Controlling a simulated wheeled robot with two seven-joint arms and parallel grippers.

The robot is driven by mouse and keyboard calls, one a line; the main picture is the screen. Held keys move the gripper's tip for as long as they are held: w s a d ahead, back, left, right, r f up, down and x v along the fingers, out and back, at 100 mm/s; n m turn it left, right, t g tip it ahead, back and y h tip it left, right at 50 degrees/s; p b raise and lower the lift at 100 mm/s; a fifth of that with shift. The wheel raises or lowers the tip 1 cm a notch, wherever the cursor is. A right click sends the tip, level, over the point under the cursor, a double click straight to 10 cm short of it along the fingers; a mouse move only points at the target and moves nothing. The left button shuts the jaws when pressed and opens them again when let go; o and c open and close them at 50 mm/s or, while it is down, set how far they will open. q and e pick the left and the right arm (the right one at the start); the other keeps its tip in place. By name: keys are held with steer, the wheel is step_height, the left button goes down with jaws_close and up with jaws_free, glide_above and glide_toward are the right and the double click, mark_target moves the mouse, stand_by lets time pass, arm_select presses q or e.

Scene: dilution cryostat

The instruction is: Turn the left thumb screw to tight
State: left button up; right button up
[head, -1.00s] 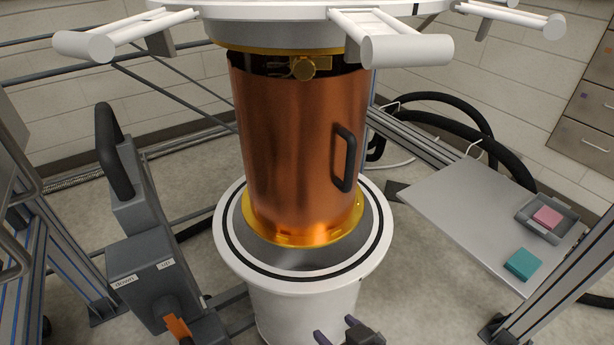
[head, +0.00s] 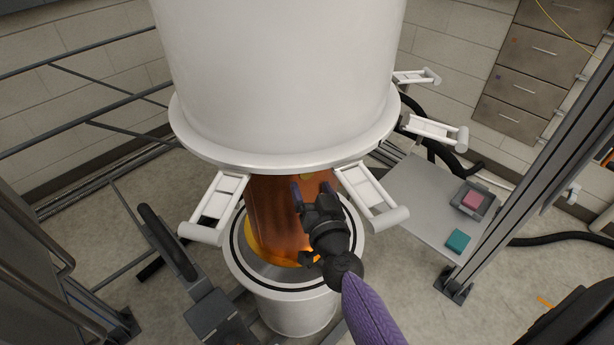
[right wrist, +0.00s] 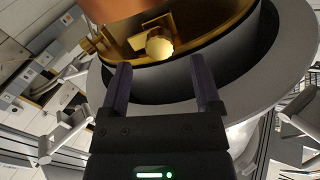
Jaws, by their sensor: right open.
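My right gripper (head: 311,187) is open and empty, in front of the copper can (head: 270,210) just under the white vessel's rim. In the right wrist view its two fingers (right wrist: 160,72) point toward a round gold thumb screw (right wrist: 159,46), which shows between and just beyond the tips, apart from them. A second gold knob (right wrist: 91,46) sits farther left in that view. I cannot tell which is the left thumb screw. In the head view the screws are mostly hidden by the rim and gripper.
A large white vessel (head: 280,80) hangs above, with white bracket arms (head: 375,190) sticking out around its rim close to my right gripper. A white ringed base (head: 295,300) stands below. A side table (head: 420,205) at right holds a pink block and a teal block.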

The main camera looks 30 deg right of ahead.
steer(key=w, duration=0.2)
steer(key=shift+w+d, duration=0.3)
steer(key=shift+w, duration=0.05)
jaws_close()
